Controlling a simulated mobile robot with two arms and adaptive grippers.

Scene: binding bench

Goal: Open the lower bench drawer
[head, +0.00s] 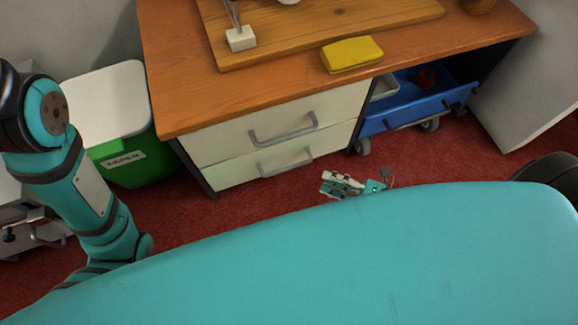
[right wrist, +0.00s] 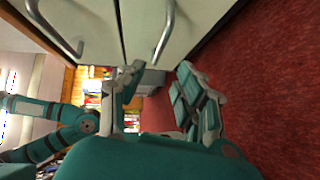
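The bench has two pale drawers, and both fronts look closed. The lower drawer (head: 232,174) has a grey bar handle (head: 287,165), which also shows at the top middle of the right wrist view (right wrist: 165,32). The upper drawer (head: 222,139) has a similar handle (head: 284,133). My right gripper (head: 323,184) is low over the floor, right of the lower handle and apart from it. In the right wrist view its fingers (right wrist: 160,70) are spread, with nothing between them. My left arm shows at the left; its gripper is not visible.
A blue cart (head: 405,112) on casters stands under the bench at right. A green bin (head: 130,163) with a white lid stands left of the drawers. A yellow sponge-like block (head: 352,54) lies on the bench top. Red floor is clear before the drawers.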

